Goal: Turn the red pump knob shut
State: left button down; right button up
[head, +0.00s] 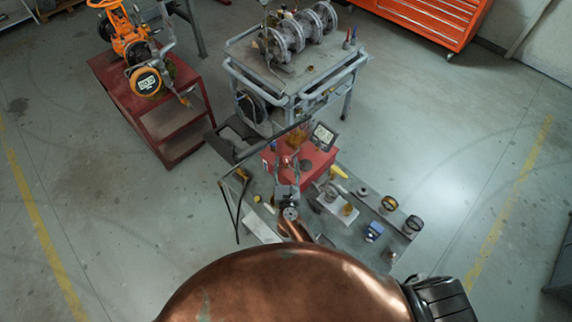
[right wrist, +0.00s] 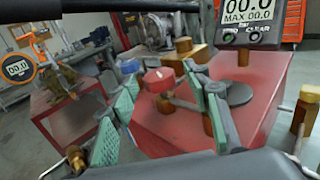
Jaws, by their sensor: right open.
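The red pump knob (right wrist: 158,79) sits on a brass stem on the red pump box (right wrist: 185,133). In the right wrist view it shows between the green-padded fingers of my right gripper (right wrist: 160,92), which is open. The fingers stand on both sides of the knob with gaps; I cannot tell how deep the knob lies between them. In the head view my right gripper (head: 287,170) is over the near part of the red pump box (head: 318,160), and the knob is small and partly hidden there. A digital gauge (right wrist: 248,25) reading 00.0 stands on the pump. My left gripper is not in view.
The grey bench (head: 375,195) holds several fittings and a yellow-handled tool (head: 339,171) right of the pump. A dark bar crosses above the pump. A red stand (head: 160,120) with an orange valve (head: 130,45) and a grey cart (head: 300,75) stand beyond. Open floor lies around.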

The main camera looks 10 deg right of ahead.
jog(key=s+a, duration=0.2)
jog(key=s, duration=1)
